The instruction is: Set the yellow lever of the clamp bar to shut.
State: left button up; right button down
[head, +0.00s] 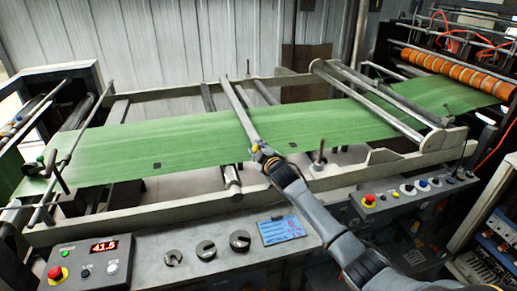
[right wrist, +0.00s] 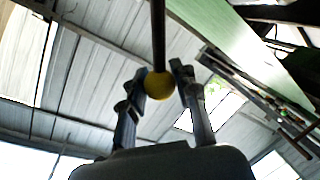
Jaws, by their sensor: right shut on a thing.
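The clamp bar (head: 238,108) is a pale metal bar lying across the green web (head: 190,135) near its middle. At its near end my right gripper (head: 259,151) is shut on the yellow lever, and the fingers largely hide the lever in the head view. In the right wrist view the lever's round yellow knob (right wrist: 160,86) sits between the two fingers of my right gripper (right wrist: 164,88), at the end of a dark rod (right wrist: 158,35). My left gripper is in neither view.
A control panel with a red display (head: 104,246) stands at front left. A small upright post (head: 319,157) stands right of my gripper. Orange rollers (head: 460,73) are at back right.

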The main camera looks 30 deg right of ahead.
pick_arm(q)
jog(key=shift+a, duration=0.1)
pick_arm(e)
jog(key=shift+a+f, duration=0.1)
jog(key=shift+f, duration=0.15)
jog(key=c, duration=1.2)
grip_release()
jog(key=shift+o, duration=1.1)
jog(key=shift+s+r, duration=0.15)
jog(key=shift+r, duration=0.05)
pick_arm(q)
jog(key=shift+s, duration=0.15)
pick_arm(e)
jog(key=v, duration=1.2)
jog(key=shift+f, duration=0.1)
